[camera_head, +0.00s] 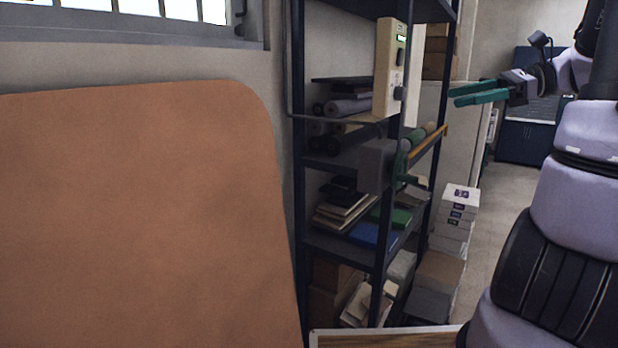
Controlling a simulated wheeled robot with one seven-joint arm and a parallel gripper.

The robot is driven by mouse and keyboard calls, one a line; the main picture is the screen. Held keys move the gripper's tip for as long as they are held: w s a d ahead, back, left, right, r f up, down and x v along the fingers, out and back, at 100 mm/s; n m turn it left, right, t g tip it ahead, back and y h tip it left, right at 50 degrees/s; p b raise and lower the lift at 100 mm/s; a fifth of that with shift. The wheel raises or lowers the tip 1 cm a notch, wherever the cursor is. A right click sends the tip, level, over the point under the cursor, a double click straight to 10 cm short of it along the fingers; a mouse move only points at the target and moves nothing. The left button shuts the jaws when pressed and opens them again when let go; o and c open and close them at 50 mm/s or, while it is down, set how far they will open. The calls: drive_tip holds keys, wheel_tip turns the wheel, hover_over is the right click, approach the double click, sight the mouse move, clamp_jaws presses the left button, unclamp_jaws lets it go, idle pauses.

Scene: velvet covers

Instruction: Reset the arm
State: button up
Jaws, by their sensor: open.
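My gripper (474,95) is at the upper right, with two green fingers that point left. The fingers are apart and nothing shows between them. My arm (575,185) rises on the right side and folds over at the top, where part of it runs out of view. In the picture the fingertips are just right of the shelf rack, in front of a pale panel. I cannot tell how far they are from either.
A dark metal shelf rack (297,170) with books, rolls and boxes stands in the middle. A large brown padded panel (140,200) fills the left. White boxes (457,215) are stacked beside the rack. A wooden-topped surface (385,340) shows at the bottom. Floor (505,200) is clear behind my arm.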

drive_tip(key=s+a+f+n+t+h, duration=0.2)
drive_tip(key=s+a+n+t+h, duration=0.1)
drive_tip(key=s+a+n+h, duration=0.4)
drive_tip(key=s+n+h, duration=0.3)
drive_tip(key=n+h, duration=0.2)
drive_tip(key=n, duration=0.2)
drive_tip(key=shift+f, duration=0.25)
drive_tip(key=shift+a, duration=0.15)
idle(0.9)
